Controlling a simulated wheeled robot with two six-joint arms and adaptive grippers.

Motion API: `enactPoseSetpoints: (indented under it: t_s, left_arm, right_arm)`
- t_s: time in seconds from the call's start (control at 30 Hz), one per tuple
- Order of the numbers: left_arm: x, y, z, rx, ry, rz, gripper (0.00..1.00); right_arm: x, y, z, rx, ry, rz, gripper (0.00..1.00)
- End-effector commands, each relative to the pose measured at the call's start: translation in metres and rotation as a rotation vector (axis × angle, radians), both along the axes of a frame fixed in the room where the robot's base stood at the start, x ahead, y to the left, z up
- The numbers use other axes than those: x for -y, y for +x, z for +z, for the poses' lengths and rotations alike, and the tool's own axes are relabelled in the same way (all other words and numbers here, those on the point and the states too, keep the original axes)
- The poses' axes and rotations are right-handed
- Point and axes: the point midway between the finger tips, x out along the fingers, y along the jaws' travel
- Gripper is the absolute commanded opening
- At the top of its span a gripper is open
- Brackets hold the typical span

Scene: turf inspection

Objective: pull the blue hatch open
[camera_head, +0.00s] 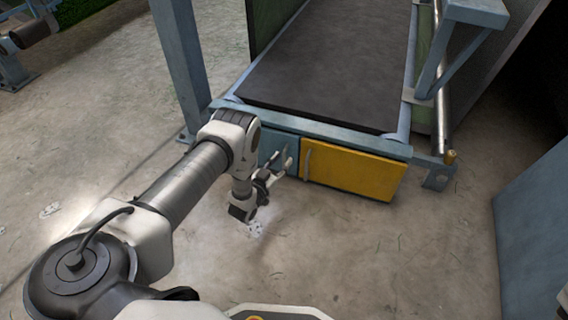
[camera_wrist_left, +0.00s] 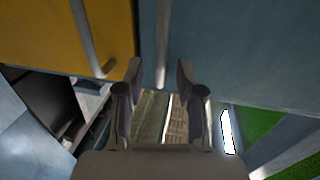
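The blue hatch (camera_head: 274,143) is on the front of the bench, left of the yellow hatch; my left arm partly hides it. In the left wrist view, the blue hatch (camera_wrist_left: 240,50) fills the upper right, and its upright bar handle (camera_wrist_left: 162,40) shows near the middle. The blue hatch looks shut. My left gripper (camera_head: 282,163) is in front of the blue hatch. In the wrist view, its fingertips (camera_wrist_left: 159,75) are apart, with the lower end of the handle in line with the gap. I cannot tell whether they touch it. My right gripper is not in view.
The yellow hatch (camera_head: 352,172) with its own bar handle (camera_head: 308,160) adjoins on the right. A dark belt surface (camera_head: 335,60) lies above, and a blue-grey post (camera_head: 182,60) stands left. The floor (camera_head: 350,250) before the hatches is clear. A blue-grey panel (camera_head: 535,230) stands far right.

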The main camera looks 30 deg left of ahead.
Motion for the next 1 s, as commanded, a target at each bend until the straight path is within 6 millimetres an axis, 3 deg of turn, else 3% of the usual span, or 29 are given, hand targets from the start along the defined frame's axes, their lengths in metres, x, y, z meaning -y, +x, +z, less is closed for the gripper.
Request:
enactPoseSetpoints:
  t_s: [0.03,0.13,0.37,0.4,0.5,1.0]
  left_arm:
    - [0.000,0.008,-0.005,0.003,0.000,0.000,0.37]
    - [0.000,0.018,-0.003,0.000,0.000,0.000,0.37]
    - [-0.001,0.021,0.000,-0.003,0.000,0.000,0.37]
    - [-0.001,0.021,0.000,-0.003,0.000,0.000,0.34]
    - [-0.001,0.021,-0.001,-0.003,0.000,0.000,0.00]
    - [0.000,0.013,0.001,-0.003,0.000,-0.044,0.00]
  right_arm:
    - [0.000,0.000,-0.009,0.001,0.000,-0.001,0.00]
    - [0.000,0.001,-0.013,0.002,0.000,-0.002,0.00]
    - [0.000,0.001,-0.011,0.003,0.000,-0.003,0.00]
    - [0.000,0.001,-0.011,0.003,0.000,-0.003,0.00]
    - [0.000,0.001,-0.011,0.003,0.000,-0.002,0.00]
    - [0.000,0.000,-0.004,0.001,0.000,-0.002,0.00]
